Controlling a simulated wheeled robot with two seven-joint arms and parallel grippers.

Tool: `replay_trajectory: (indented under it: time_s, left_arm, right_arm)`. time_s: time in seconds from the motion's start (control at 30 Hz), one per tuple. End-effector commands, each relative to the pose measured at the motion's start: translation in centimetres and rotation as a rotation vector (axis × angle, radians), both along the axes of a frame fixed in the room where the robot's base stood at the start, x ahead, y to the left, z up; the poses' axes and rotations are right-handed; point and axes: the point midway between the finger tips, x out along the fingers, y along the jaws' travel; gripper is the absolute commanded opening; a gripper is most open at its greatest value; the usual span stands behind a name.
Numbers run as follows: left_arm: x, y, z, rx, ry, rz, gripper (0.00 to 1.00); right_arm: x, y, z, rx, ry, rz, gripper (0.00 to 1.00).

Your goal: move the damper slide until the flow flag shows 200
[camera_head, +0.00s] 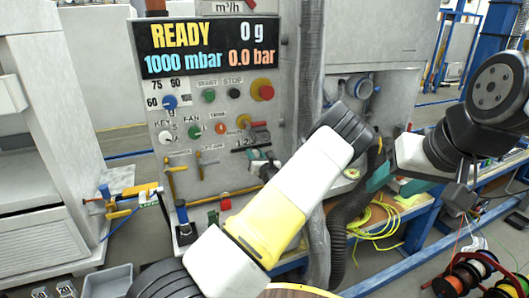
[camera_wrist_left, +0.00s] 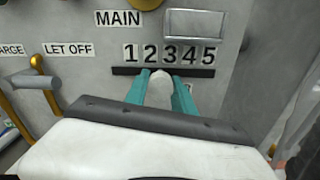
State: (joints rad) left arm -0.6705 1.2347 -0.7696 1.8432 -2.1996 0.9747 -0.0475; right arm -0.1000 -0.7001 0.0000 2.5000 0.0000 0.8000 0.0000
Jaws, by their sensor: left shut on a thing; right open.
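The damper slide's pale knob (camera_wrist_left: 160,77) sits in a dark horizontal slot under the numbers 1 to 5. It appears below the space between 2 and 3. My left gripper (camera_wrist_left: 160,84) has its teal fingers on either side of the knob and is shut on it. In the head view my left gripper (camera_head: 262,162) is at the panel, partly hidden by my own arm. The m³/h flow gauge (camera_head: 228,6) is cut off by the top edge, with a bit of red showing; its reading cannot be seen. My right gripper (camera_head: 391,179) is open, away from the panel.
The display (camera_head: 208,48) reads READY, 0 g, 1000 mbar and 0.0 bar. Knobs, buttons and yellow levers surround the slot, including the lever (camera_wrist_left: 38,82) near LET OFF. A dark hose (camera_head: 352,205) hangs right of my left arm. Cable reels (camera_head: 462,275) stand at lower right.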

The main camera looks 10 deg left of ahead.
Motion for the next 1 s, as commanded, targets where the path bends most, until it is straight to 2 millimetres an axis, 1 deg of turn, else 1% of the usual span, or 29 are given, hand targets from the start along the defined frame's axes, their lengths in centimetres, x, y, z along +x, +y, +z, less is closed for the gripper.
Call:
replay_trajectory:
  time_s: [0.83,0.93,1.0]
  left_arm:
    - [0.0,-0.1,0.0,0.000,0.000,-0.001,0.00]
    - [0.7,-1.1,0.0,0.000,-0.003,-0.003,0.00]
    - [1.5,-2.1,0.0,-0.001,-0.004,-0.004,0.00]
  right_arm:
    - [0.0,0.0,0.0,0.000,0.000,0.000,0.52]
    - [0.0,0.0,0.0,0.000,0.000,0.000,0.52]
    - [0.0,0.0,0.0,0.000,0.000,0.000,0.52]
